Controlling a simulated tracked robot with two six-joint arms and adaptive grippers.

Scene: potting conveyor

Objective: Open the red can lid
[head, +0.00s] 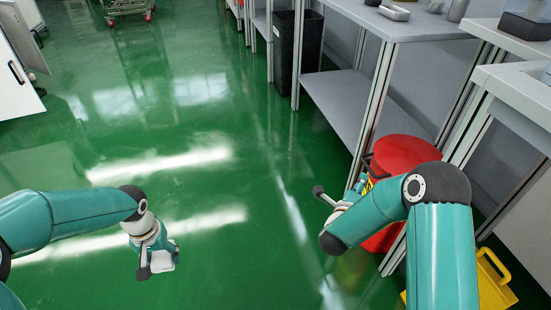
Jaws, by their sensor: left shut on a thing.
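The red can (380,238) stands on the floor at the right, beside the grey bench's leg. Its round red lid (405,150) is on top and appears down; my right arm hides much of the can. My left gripper (160,264) points down over open floor at the lower left, far from the can, shut on a small whitish thing (163,261).
A grey bench (335,95) with a lower shelf stands behind the can. A black bin (297,50) is further back. A yellow object with a handle (493,282) is at the lower right. A white cabinet (15,75) is at the left. The green floor between is clear.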

